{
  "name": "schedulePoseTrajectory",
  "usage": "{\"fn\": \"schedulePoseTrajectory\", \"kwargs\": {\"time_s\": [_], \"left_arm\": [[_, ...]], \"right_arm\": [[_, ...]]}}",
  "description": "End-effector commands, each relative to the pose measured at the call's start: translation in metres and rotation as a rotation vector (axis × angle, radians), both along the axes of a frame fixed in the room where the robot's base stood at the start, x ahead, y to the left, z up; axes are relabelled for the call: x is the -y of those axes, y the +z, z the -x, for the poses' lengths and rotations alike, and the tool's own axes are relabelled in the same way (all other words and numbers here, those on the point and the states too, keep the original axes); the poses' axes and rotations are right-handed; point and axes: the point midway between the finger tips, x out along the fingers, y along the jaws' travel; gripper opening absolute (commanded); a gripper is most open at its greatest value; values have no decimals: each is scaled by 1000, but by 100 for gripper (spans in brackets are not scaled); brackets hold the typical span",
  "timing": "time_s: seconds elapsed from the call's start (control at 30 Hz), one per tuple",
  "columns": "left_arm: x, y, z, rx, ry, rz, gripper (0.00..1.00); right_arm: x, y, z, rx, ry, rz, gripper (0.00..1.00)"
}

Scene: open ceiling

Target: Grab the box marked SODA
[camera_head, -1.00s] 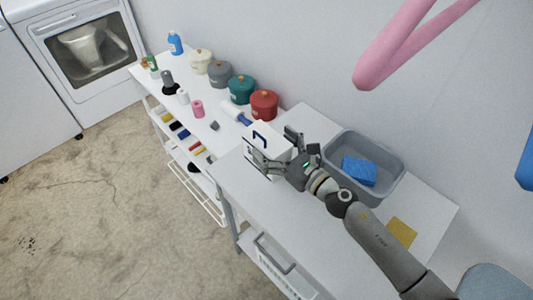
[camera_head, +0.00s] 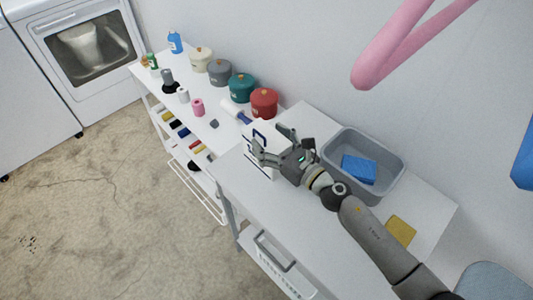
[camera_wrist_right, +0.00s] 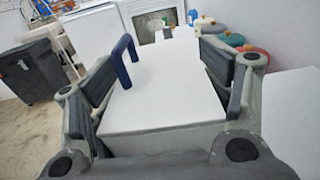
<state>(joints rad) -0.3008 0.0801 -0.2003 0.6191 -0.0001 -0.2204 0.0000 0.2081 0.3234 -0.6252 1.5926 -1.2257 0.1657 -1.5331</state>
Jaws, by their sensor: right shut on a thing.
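A white box (camera_head: 258,134) with a dark blue handle is at the near end of the white counter in the head view. Its marking is not readable here. My right gripper (camera_head: 275,150) is shut on the box, one finger on each side of it. In the right wrist view the white box (camera_wrist_right: 165,85) fills the space between the two fingers, with its dark blue handle standing up. The gripper covers part of the box, and I cannot tell for certain whether its base touches the counter. My left gripper is not in view.
A grey tub (camera_head: 389,158) with a blue sponge (camera_head: 358,169) stands right of the gripper. A yellow cloth (camera_head: 401,231) lies near it. Several lidded pots, including a red one (camera_head: 264,104), line the wall. The counter (camera_head: 290,215) in front is clear.

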Motion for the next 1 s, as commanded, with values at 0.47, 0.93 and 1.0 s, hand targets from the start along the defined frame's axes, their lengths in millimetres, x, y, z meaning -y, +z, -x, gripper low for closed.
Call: {"fn": "schedulePoseTrajectory", "kwargs": {"time_s": [0.47, 0.93, 1.0], "left_arm": [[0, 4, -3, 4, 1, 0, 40], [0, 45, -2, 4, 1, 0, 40], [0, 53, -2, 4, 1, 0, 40]], "right_arm": [[0, 9, -1, 7, -1, -3, 0], [2, 67, 21, 7, 1, -1, 0], [3, 76, 29, 6, 1, -2, 0]]}}
